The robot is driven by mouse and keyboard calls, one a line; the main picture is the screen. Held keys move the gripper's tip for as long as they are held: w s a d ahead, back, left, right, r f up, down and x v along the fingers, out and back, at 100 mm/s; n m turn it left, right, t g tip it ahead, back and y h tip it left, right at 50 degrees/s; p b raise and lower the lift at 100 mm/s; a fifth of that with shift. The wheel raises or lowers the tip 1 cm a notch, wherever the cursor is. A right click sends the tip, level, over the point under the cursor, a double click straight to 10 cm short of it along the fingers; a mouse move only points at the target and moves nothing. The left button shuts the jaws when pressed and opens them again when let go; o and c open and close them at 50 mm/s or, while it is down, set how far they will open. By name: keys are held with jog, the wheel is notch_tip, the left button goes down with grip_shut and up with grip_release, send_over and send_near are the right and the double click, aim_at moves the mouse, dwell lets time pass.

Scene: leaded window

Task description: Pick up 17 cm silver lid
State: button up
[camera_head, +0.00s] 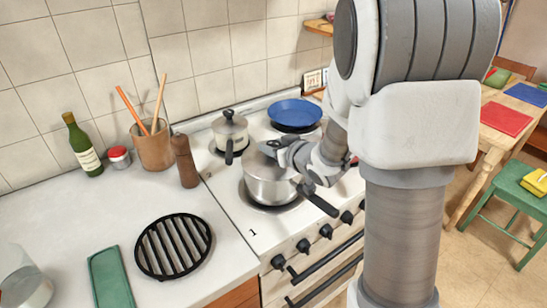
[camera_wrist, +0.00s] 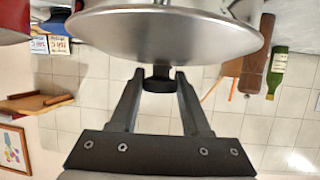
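The silver lid (camera_wrist: 165,33) fills the upper part of the wrist view, which is upside down. Its black knob (camera_wrist: 158,80) sits between the fingertips of my gripper (camera_wrist: 159,74). The fingers are close on both sides with no clear gap, so my gripper looks shut on the knob. In the head view, my gripper (camera_head: 272,148) is over the silver pot (camera_head: 268,187) on the front burner. My wrist and fingers partly cover the lid there, and I cannot tell whether it rests fully on the pot.
A smaller lidded pot (camera_head: 230,131) stands just behind. A pepper mill (camera_head: 185,161), utensil holder (camera_head: 152,146), bottle (camera_head: 82,146) and black trivet (camera_head: 173,246) stand or lie on the left counter.

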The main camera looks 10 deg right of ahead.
grip_shut()
